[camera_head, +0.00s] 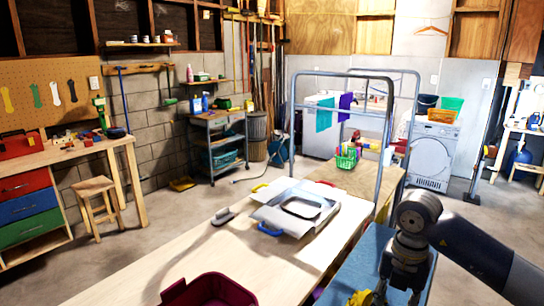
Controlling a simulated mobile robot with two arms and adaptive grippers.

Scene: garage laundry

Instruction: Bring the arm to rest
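My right arm comes in from the right edge and bends down at a dark round joint. My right gripper (402,288) hangs at the bottom of the view, over the blue surface (372,246) at the right of the wooden table. Its fingertips are at or past the lower edge, so its opening is unclear. A yellow thing (360,298) shows just left of it; I cannot tell whether they touch. My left arm and gripper are out of view.
The light wooden table (190,262) holds a dark red bin (208,290), a grey flat thing (222,216) and a whitish tray-like item (296,207). A metal rack frame (388,150) stands beyond, near a green basket (346,158). Much of the table's left part is bare.

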